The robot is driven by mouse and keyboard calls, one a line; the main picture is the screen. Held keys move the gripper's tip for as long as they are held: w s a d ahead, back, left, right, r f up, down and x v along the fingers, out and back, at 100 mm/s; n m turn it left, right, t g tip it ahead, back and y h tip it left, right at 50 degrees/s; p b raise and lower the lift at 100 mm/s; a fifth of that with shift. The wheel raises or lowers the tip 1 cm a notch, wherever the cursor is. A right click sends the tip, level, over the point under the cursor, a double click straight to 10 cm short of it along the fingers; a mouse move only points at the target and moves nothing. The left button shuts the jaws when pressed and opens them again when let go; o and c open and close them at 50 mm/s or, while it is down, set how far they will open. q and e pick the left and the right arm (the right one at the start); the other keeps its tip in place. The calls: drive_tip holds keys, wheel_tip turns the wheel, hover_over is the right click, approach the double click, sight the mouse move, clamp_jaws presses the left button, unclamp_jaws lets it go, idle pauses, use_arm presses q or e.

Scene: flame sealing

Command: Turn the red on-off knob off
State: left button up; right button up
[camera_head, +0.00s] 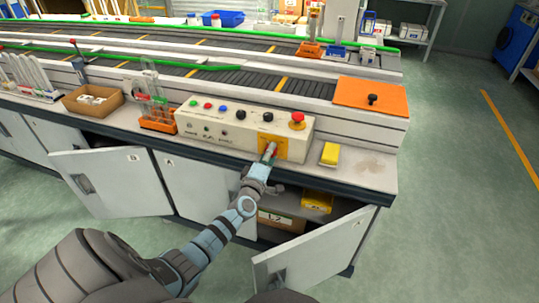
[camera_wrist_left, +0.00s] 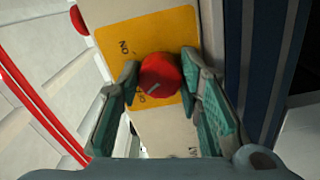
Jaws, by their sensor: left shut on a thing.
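The red on-off knob (camera_wrist_left: 160,74) sits on a yellow plate (camera_wrist_left: 170,32) on the front of the control box (camera_head: 230,125). In the left wrist view it lies between the two green-padded fingers of my left gripper (camera_wrist_left: 163,84), which is shut on it. In the head view my left gripper (camera_head: 269,152) is at the yellow plate (camera_head: 281,149) and mostly hides the knob. My right gripper is not in view.
A red push button (camera_head: 297,119) tops the box's right end. A yellow block (camera_head: 330,154) lies right of the box. An orange tube rack (camera_head: 158,121) and a cardboard tray (camera_head: 93,100) stand to the left. Cabinet doors (camera_head: 313,252) hang open below the bench.

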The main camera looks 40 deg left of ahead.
use_arm(q)
drive_tip(key=shift+n, duration=1.2)
drive_tip(key=o, duration=1.2)
drive_tip(key=shift+c, duration=0.2)
drive_tip(key=v, duration=1.2)
